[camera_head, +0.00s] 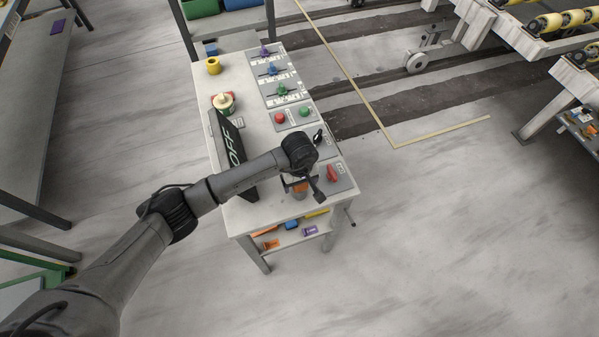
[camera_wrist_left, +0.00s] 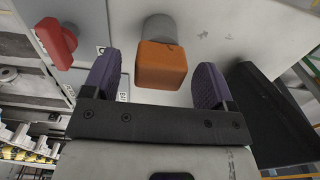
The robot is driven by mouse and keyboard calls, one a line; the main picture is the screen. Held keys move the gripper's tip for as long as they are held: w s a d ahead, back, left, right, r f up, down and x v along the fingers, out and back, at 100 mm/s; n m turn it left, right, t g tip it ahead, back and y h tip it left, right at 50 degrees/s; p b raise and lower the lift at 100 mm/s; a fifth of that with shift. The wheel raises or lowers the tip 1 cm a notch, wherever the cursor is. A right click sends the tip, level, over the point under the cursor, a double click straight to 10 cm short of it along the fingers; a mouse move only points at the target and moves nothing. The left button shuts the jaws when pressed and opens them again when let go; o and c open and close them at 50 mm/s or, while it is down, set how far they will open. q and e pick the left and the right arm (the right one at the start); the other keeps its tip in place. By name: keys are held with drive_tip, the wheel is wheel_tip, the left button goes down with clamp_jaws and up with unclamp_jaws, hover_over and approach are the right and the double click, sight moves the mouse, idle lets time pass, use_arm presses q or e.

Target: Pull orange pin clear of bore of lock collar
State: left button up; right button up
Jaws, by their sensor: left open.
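The orange pin (camera_wrist_left: 161,66) shows as a block-shaped orange head in the left wrist view. It sits at the end of a grey round collar (camera_wrist_left: 160,28), which stands on the pale slab. The pin's shaft and the bore are hidden. My left gripper (camera_wrist_left: 158,72) is open, its two purple-padded fingers on either side of the orange head with gaps to both. In the head view my left gripper (camera_head: 299,182) is over the near end of the bench, and a bit of orange shows below it. My right gripper is not in view.
A red handle (camera_head: 333,173) on a grey plate is close to the right of the gripper. A black OFF sign (camera_head: 236,152) stands close to the left.

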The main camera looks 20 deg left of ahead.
use_arm(q)
drive_tip(key=shift+f, duration=1.2)
drive_tip(key=c, duration=1.1)
drive_tip(key=shift+r, duration=0.25)
